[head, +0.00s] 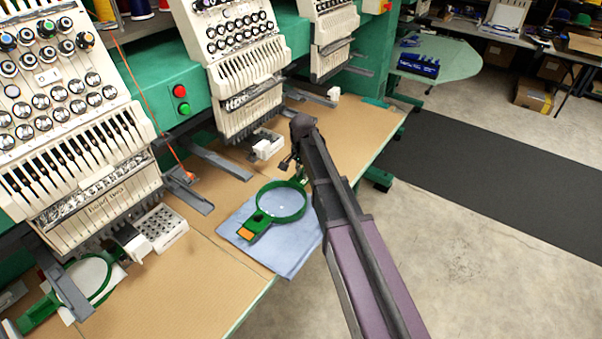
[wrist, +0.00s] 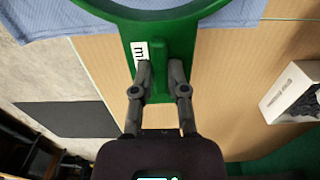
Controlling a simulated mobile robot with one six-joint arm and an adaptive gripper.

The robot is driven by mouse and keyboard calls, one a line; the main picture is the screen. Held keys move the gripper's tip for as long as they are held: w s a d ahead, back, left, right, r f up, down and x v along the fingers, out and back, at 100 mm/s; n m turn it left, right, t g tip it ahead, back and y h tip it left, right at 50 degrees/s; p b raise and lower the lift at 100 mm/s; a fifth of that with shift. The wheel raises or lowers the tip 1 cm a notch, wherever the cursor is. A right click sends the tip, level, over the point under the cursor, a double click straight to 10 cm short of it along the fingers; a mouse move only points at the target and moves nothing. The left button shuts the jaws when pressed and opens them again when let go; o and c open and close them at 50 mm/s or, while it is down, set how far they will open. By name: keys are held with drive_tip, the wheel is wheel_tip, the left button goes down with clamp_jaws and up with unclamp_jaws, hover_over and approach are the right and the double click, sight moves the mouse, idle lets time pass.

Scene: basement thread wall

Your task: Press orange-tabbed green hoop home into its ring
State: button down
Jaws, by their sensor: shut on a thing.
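The green hoop (head: 305,206) is at the table's front edge, over a light blue cloth (head: 296,252). Its orange tab (head: 245,233) points to the front left. My gripper (head: 298,170) is at the hoop's far side, opposite the orange tab. In the wrist view my gripper (wrist: 160,76) is shut on the raised green rib of the hoop's bracket (wrist: 185,50), beside a white label with an "m". Pale blue cloth shows through the hoop's opening. I cannot make out a separate ring under the hoop or cloth, nor how high the hoop sits.
Embroidery machine heads (head: 240,45) line the back of the tan table (head: 200,285). Another green hoop (head: 103,285) with white fabric lies at the left. A white-and-grey block (head: 267,144) stands behind my gripper. The floor at right holds a dark mat (head: 480,140).

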sight(302, 180)
drive_tip(key=shift+f+b, duration=0.35)
drive_tip(key=shift+f, duration=0.2)
drive_tip(key=shift+f+b, duration=1.35)
idle(3.1)
idle(0.3)
drive_tip(key=c, duration=0.6)
unclamp_jaws()
drive_tip(key=shift+r, duration=0.15)
